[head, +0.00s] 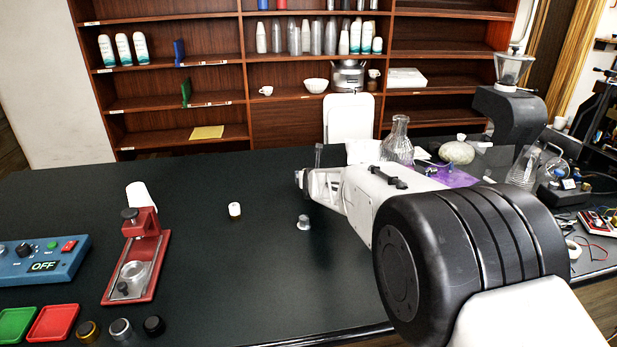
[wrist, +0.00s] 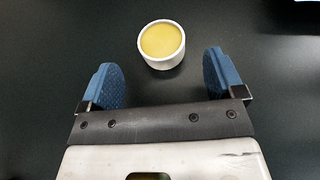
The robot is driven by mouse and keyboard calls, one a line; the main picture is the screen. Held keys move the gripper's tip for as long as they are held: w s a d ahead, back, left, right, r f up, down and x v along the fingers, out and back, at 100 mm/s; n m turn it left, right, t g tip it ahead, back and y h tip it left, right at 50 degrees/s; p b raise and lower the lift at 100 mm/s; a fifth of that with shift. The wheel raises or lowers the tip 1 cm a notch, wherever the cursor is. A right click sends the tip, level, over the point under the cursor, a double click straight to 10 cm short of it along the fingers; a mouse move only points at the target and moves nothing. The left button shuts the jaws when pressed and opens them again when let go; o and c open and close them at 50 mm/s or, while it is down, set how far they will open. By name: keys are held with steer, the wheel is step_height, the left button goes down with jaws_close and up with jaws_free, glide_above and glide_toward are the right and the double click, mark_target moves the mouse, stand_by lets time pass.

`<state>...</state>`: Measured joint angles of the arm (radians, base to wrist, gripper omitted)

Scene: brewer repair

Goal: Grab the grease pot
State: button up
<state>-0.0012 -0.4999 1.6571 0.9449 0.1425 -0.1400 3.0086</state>
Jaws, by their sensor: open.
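The grease pot (wrist: 161,42) is a small round white pot filled with yellow grease. It stands upright on the dark table, in the upper middle of the wrist view. My gripper (wrist: 164,78) is open and empty, with its two blue fingers spread wide. The pot lies just beyond the fingertips, roughly centred between them, and does not touch them. In the head view my gripper (head: 303,180) is low over the middle of the table.
A red press (head: 136,262) and blue control box (head: 40,258) are at left. A glass flask (head: 398,140) stands behind my arm. The middle-left table is mostly clear.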

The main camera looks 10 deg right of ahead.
steer(key=shift+x, duration=2.55)
steer(key=shift+d, duration=0.1)
steer(key=shift+c, duration=0.2)
steer(key=c, duration=1.1)
steer(key=shift+o, duration=0.2)
steer(key=shift+r, duration=0.1)
steer(key=shift+r, duration=1.6)
steer(key=shift+s+r, duration=0.1)
steer(key=shift+s, duration=0.1)
steer(key=shift+s+r, duration=0.25)
steer(key=shift+s, duration=2.35)
steer(key=shift+s+r, duration=0.2)
steer(key=shift+s, duration=2.4)
steer(key=shift+s+r, duration=0.25)
steer(key=shift+s, duration=2.3)
